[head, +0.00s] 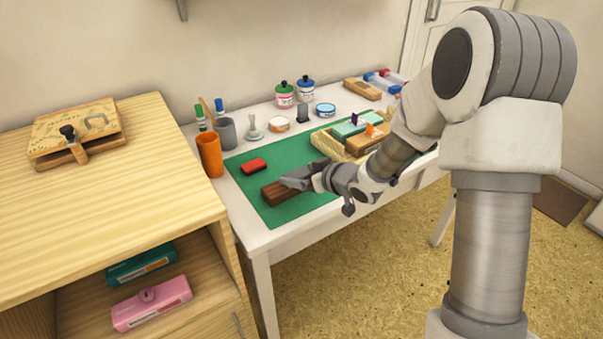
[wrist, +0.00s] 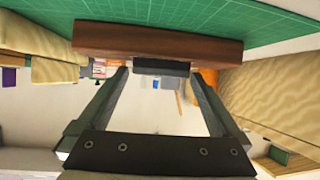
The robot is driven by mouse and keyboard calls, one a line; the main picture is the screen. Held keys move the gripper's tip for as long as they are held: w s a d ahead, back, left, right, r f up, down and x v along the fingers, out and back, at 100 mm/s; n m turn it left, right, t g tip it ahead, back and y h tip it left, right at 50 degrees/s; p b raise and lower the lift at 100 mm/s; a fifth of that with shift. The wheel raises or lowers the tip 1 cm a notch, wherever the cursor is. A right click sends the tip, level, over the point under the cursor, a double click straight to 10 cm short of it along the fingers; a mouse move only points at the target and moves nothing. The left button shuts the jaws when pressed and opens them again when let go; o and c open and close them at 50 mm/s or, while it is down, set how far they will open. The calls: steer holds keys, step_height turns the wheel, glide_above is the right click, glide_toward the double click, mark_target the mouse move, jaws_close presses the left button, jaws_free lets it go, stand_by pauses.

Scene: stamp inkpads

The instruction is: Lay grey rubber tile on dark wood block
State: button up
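The dark wood block (head: 274,194) lies on the green mat near its front left part. It also spans the top of the wrist view (wrist: 160,38). My gripper (head: 300,181) is low over the block's right end. In the wrist view its fingers (wrist: 162,72) stand apart, with the dark grey rubber tile (wrist: 162,66) filling the space between the fingertips. The tile is right at the block's edge in that view; I cannot tell whether it touches the block. In the head view the tile is not clearly distinguishable from my gripper.
A red inkpad (head: 254,166) lies on the mat (head: 296,153) behind the block. An orange cup (head: 210,155) and a grey cup (head: 227,132) stand left of the mat. A tray (head: 325,146) with pads is behind my arm. A wooden cabinet (head: 150,190) stands at left.

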steer(key=p+v, duration=0.5)
steer(key=v, duration=1.2)
steer(key=shift+s+p, duration=0.25)
steer(key=shift+p, duration=0.05)
steer(key=shift+w+d, duration=0.1)
steer(key=shift+d, duration=0.05)
steer(key=s+d+r+m+h, duration=0.3)
steer(key=d+r+m+h, duration=0.2)
steer(key=d+r+h, duration=0.5)
steer(key=s+a+r+m+g+y, duration=0.1)
steer(key=s+a+r, duration=0.1)
steer(key=s, duration=0.7)
steer(key=s+a+r+m+g+y, duration=0.1)
steer(key=s+a+r+m+g, duration=0.1)
steer(key=s, duration=0.7)
steer(key=shift+a+r+g, duration=0.15)
steer(key=shift+a+g, duration=0.15)
steer(key=shift+a, duration=0.15)
steer(key=r+p, duration=1.3)
steer(key=shift+w+d, duration=0.2)
steer(key=shift+c, duration=0.3)
